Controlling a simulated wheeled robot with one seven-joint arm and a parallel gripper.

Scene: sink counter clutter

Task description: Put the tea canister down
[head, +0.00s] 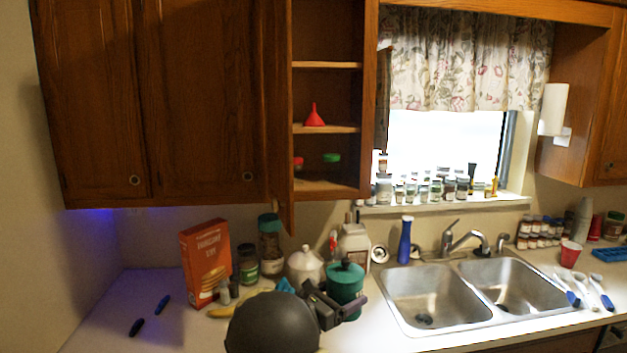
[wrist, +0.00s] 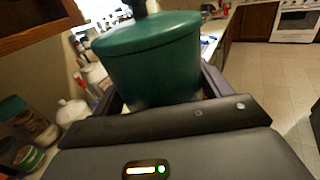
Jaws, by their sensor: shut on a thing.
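In the wrist view the green canister (wrist: 155,62) fills the space between the two fingers of my gripper (wrist: 163,92). Its base is hidden by the gripper, so I cannot tell whether it touches the counter.
A white lidded jar (head: 304,266), a white jug (head: 354,246) and a red-orange box (head: 206,262) stand close by on the left and behind. A blue bottle (head: 405,240) stands behind the double sink (head: 425,297). The counter's left end (head: 110,310) is mostly clear.

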